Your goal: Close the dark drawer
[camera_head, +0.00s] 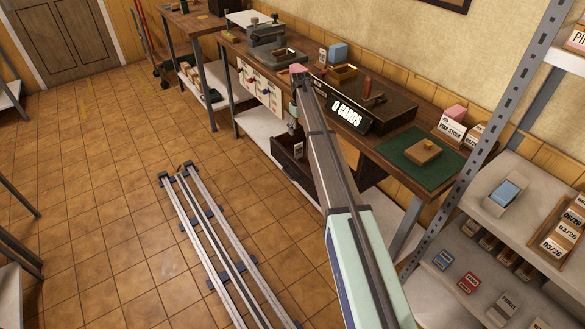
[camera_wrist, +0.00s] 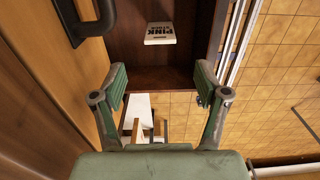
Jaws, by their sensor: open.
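The dark drawer (camera_head: 283,150) stands pulled out beneath the workbench in the head view, partly hidden by my arm. In the wrist view I look into the open dark drawer (camera_wrist: 190,55), with a pack labelled PINK (camera_wrist: 160,33) lying inside. My gripper (camera_wrist: 161,78) is open, with nothing visible between its fingers. Its fingertips overlap the drawer's lower edge in that view; I cannot tell whether they touch it. In the head view my gripper (camera_head: 293,118) is small and hangs just above the drawer. A dark handle (camera_wrist: 103,20) is on a wooden face at the upper left.
A shelf rack (camera_head: 497,95) stands at the right. Rails (camera_head: 225,250) run along the tiled floor. The floor at left is mostly clear.

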